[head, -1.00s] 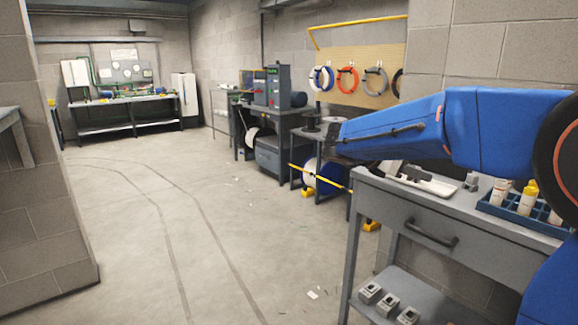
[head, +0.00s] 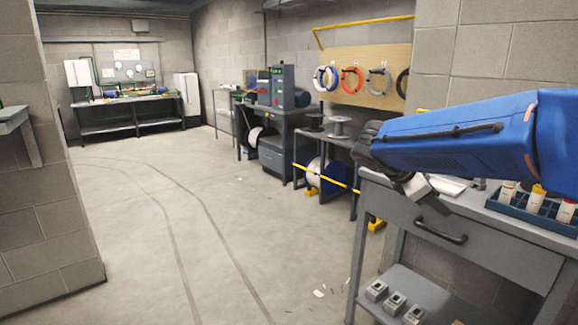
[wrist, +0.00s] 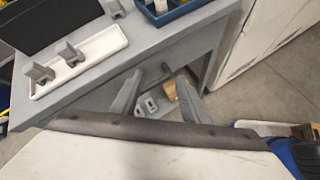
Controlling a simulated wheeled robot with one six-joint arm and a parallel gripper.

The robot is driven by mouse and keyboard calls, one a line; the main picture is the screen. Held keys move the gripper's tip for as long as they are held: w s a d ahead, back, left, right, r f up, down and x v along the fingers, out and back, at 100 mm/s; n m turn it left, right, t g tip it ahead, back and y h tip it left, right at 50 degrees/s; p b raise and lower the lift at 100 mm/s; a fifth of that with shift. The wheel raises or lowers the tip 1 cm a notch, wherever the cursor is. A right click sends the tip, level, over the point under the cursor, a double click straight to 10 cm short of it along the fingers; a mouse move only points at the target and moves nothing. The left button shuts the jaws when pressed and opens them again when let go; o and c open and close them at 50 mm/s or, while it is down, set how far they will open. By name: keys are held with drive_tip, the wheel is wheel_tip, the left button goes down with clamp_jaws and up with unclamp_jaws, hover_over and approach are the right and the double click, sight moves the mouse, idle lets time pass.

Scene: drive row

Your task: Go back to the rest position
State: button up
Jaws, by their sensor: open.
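My gripper (head: 415,188) is at the end of my blue arm, in front of the near grey bench (head: 480,222) in the head view. In the wrist view its two grey fingers (wrist: 158,82) stand apart with nothing held between them. The bench's drawer handle and lower shelf show beyond the gap. In the head view the fingers are small and partly merge with the bench edge behind them.
A white tray (wrist: 85,62) with grey blocks lies on the bench top, beside a blue rack (wrist: 185,12) of bottles. Several grey boxes (head: 394,302) sit on the lower shelf. A yellow bar (head: 325,178) fronts the spool bench. The floor to the left is clear.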

drive_tip(key=s+a+f+m+y, duration=0.2)
drive_tip(key=s+f+m+y, duration=0.1)
drive_tip(key=s, duration=0.5)
drive_tip(key=s+a+f+m+t+y, duration=0.1)
drive_tip(key=s+a+f+m+y, duration=0.2)
drive_tip(key=s+f+m, duration=0.3)
drive_tip(key=s+a+f+m+y, duration=0.2)
drive_tip(key=s+f+m, duration=0.3)
drive_tip(key=s, duration=0.6)
drive_tip(key=shift+s+a+f+m+t+y, duration=0.2)
drive_tip(key=shift+s+a+m+t+y, duration=0.15)
drive_tip(key=shift+m+y, duration=0.55)
drive_tip(key=shift+s+a+f+m+t, duration=0.25)
drive_tip(key=shift+a+f+m, duration=0.1)
drive_tip(key=shift+m, duration=0.25)
drive_tip(key=shift+c, duration=1.4)
drive_tip(key=shift+d, duration=0.1)
